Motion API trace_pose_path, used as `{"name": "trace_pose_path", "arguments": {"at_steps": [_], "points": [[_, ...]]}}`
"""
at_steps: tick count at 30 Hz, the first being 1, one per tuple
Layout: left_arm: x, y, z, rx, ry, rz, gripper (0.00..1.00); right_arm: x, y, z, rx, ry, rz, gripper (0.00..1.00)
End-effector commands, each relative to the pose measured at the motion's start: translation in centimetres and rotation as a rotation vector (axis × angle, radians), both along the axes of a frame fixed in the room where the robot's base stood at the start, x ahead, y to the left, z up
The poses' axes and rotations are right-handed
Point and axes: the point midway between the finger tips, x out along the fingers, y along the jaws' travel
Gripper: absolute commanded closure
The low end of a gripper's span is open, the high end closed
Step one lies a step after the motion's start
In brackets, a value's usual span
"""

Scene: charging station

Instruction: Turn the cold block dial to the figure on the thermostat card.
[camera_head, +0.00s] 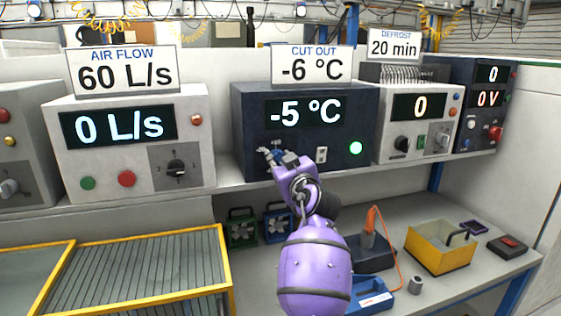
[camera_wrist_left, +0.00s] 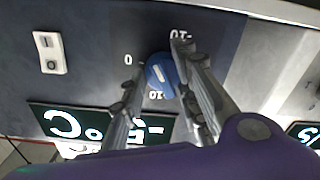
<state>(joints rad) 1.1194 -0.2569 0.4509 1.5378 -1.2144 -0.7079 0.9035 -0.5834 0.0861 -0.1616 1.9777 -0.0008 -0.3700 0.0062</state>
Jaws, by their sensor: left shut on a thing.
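The cold block (camera_head: 305,136) is a dark blue box on the shelf, and its display (camera_head: 306,112) reads -5 °C. The thermostat card (camera_head: 313,65) on top says CUT OUT -6 °C. My left gripper (camera_head: 274,155) is at the lower left of the box front. In the left wrist view, the blue dial (camera_wrist_left: 161,72) with a pale pointer line sits between the fingers of my left gripper, which is shut on it. Printed figures, including 0, show around the dial; the fingers partly cover the face. My right gripper is in neither view.
A white switch (camera_head: 322,154) and a lit green lamp (camera_head: 355,148) are right of the dial. An air flow unit (camera_head: 140,150) stands left, a defrost unit (camera_head: 419,141) right. Below are a yellow bin (camera_head: 438,256) and a slatted yellow-framed rack (camera_head: 140,276).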

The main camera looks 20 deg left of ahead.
Motion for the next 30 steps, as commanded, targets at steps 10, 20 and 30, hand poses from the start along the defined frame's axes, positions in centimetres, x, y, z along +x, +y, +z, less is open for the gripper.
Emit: {"name": "trace_pose_path", "arguments": {"at_steps": [10, 20, 30], "points": [[0.13, -0.48, 0.99, 0.146, 0.077, -0.009, 0.97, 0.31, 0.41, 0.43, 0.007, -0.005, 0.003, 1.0], [0.16, -0.51, 0.91, 0.18, 0.101, -0.009, 0.97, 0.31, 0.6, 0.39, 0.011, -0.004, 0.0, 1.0], [0.15, -0.53, 0.9, 0.18, 0.101, -0.009, 0.65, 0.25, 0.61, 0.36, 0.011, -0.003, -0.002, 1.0]]}}
